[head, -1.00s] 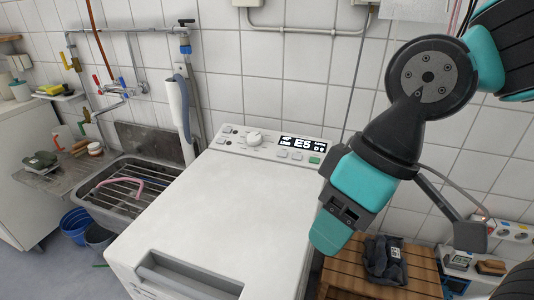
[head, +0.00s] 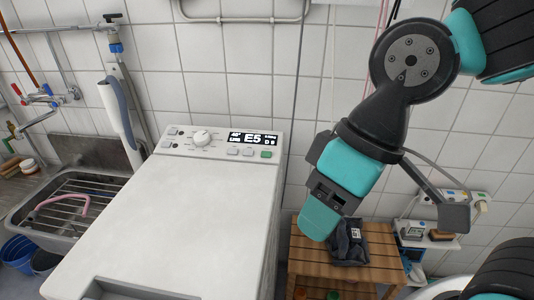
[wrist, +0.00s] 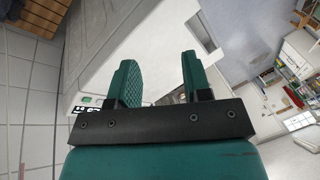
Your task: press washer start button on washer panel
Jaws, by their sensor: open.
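The white washer (head: 170,225) stands left of my gripper in the head view. Its panel (head: 217,141) runs along the back of the top, with a round knob (head: 201,138), a dark display (head: 253,138) reading E5 and several small buttons. A green button (head: 266,155) sits at the panel's right end. My gripper (head: 318,224) points down, right of the washer and apart from the panel. In the wrist view its two teal fingers (wrist: 162,75) are spread with nothing between them; the washer (wrist: 105,28) and part of its display (wrist: 91,102) show beside them.
A slatted wooden stand (head: 350,271) with a dark cloth item (head: 347,243) is below my gripper. A sink (head: 65,215) with a rack stands left of the washer, with blue buckets (head: 20,250) below. A tiled wall (head: 255,75) closes the back.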

